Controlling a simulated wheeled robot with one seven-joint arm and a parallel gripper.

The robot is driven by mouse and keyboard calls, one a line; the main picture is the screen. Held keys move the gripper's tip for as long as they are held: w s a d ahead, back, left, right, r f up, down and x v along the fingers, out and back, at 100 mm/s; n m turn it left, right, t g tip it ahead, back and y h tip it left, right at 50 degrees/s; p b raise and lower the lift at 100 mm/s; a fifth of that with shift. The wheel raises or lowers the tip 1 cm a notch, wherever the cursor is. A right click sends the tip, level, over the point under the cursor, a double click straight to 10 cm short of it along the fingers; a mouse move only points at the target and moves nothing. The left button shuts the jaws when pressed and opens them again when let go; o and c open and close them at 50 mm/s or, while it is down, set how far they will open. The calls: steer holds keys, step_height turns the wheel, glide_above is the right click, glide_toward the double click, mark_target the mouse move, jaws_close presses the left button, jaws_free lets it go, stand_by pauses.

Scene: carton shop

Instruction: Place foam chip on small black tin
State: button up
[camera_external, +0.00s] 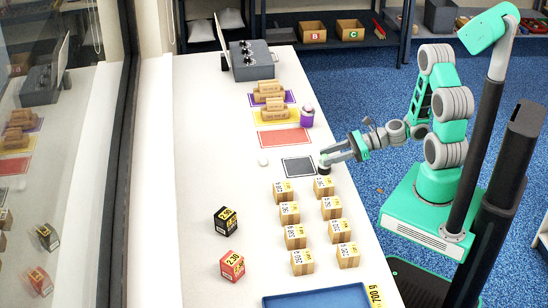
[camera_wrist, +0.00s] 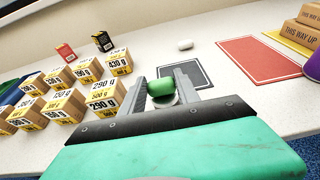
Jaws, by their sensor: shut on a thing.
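My gripper (camera_external: 325,160) is low over the table's right edge, beside the dark grey mat (camera_external: 298,166). Its fingers, seen in the wrist view (camera_wrist: 172,92), are shut on a small rounded green object (camera_wrist: 160,87). The same object looks dark in the outside view (camera_external: 324,169); I cannot tell whether it touches the table. A small white rounded piece, which looks like a foam chip (camera_external: 263,161), lies left of the mat, apart from my gripper; it also shows in the wrist view (camera_wrist: 185,44). A small black tin (camera_external: 226,221) with a yellow label stands farther forward, left of the cartons.
A red tin (camera_external: 232,265) stands near the black one. Several labelled cartons (camera_external: 289,212) stand in two rows close to my gripper. A blue tray (camera_external: 315,298), red mat (camera_external: 285,138) and purple-bodied jar (camera_external: 306,117) are nearby. The table's left side is clear.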

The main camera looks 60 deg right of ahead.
steer(key=o, duration=1.3)
steer(key=shift+f, duration=0.1)
